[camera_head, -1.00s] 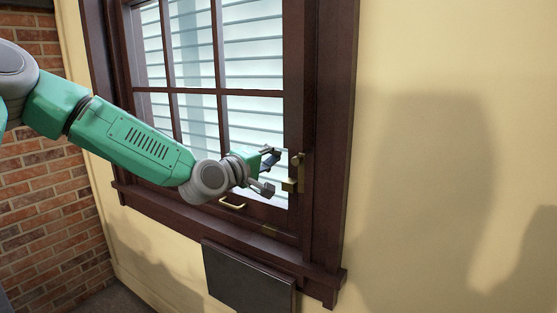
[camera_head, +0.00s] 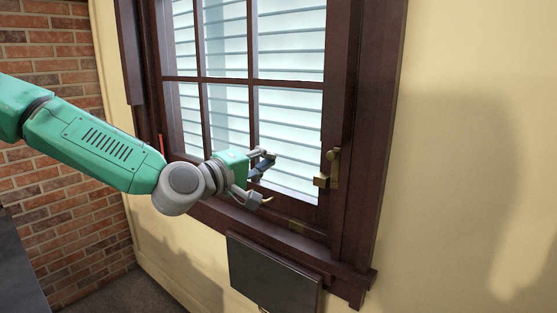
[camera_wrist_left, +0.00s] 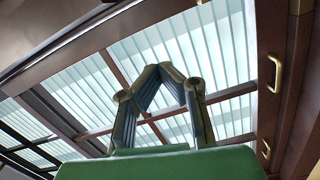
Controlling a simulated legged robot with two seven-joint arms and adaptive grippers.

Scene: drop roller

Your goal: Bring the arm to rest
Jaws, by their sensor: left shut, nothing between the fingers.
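My left arm (camera_head: 90,145), green and grey, comes in from the left in the head view. My left gripper (camera_head: 266,178) is in front of the lower part of the window, left of the brass latch (camera_head: 328,170) and apart from it. In the left wrist view the two fingers (camera_wrist_left: 176,80) lean towards each other at their tips, with nothing held between them. The dark wooden window (camera_head: 350,130) has pale slatted blinds behind its panes. My right gripper is not in view.
A dark flat panel (camera_head: 272,272) is on the wall below the sill. A brick wall (camera_head: 55,65) stands at the left, with a dark surface (camera_head: 20,265) at the lower left edge. The yellow wall (camera_head: 470,60) at the right is bare.

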